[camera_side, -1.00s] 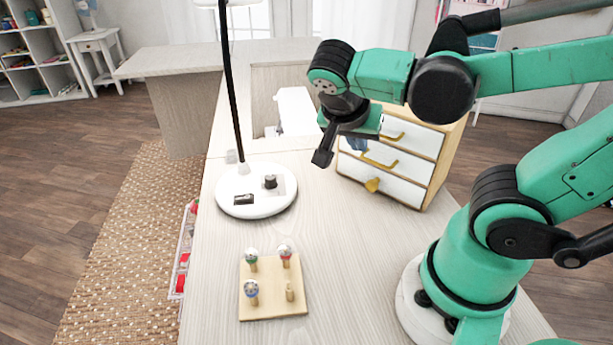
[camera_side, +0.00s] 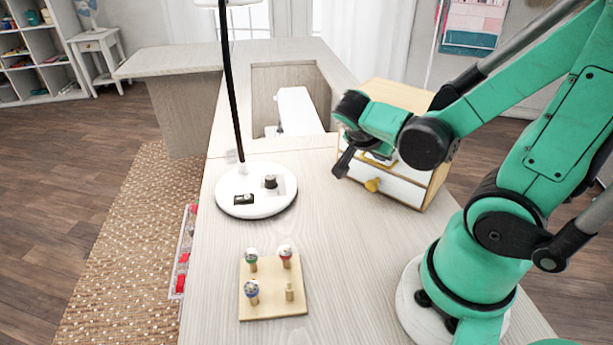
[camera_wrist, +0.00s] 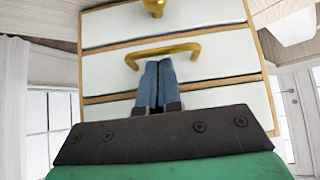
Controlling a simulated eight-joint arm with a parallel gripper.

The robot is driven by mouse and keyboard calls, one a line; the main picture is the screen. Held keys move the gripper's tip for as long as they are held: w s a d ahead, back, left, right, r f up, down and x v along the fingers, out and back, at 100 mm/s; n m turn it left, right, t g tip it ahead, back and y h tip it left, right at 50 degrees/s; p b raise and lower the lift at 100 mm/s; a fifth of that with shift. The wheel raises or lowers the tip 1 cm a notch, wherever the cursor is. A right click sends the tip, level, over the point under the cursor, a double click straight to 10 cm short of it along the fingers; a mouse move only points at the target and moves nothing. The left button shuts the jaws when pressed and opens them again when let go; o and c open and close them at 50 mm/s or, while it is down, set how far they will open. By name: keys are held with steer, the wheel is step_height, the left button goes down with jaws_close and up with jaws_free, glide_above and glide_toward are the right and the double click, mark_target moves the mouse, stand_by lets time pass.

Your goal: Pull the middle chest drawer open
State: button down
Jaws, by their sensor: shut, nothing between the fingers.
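The wooden chest with white drawer fronts stands on the table, its top (camera_side: 400,95) showing in the side view. The middle drawer (camera_wrist: 225,58) has a brass bar handle (camera_wrist: 180,48) and looks closed. In the wrist view my gripper (camera_wrist: 157,63) has its blue fingers shut and empty. Their tips overlap the near edge of the handle, left of its middle; I cannot tell whether they touch it. The drawer with the yellow knob (camera_side: 372,184) is the lowest and looks closed. In the side view my arm hides the upper drawer and most of the middle one, and the fingertips are not clear.
A white lamp base (camera_side: 240,205) stands left of the chest. A wooden peg board (camera_side: 270,305) with several pegs lies at the front. A white sewing machine (camera_side: 300,110) sits in the recess behind. The tabletop in front of the chest is clear.

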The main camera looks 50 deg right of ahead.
steer(key=shift+d+f, duration=0.25)
steer(key=a, duration=0.8)
steer(key=shift+w+a, duration=0.2)
steer(key=shift+a, duration=0.2)
steer(key=v, duration=1)
steer(key=w+d+f+n+t+y, duration=0.1)
steer(key=w+n+t+y, duration=0.5)
steer(key=n, duration=1.2)
steer(key=shift+f+t+y, duration=0.65)
steer(key=shift+t+y, duration=0.05)
steer(key=shift+y, duration=0.5)
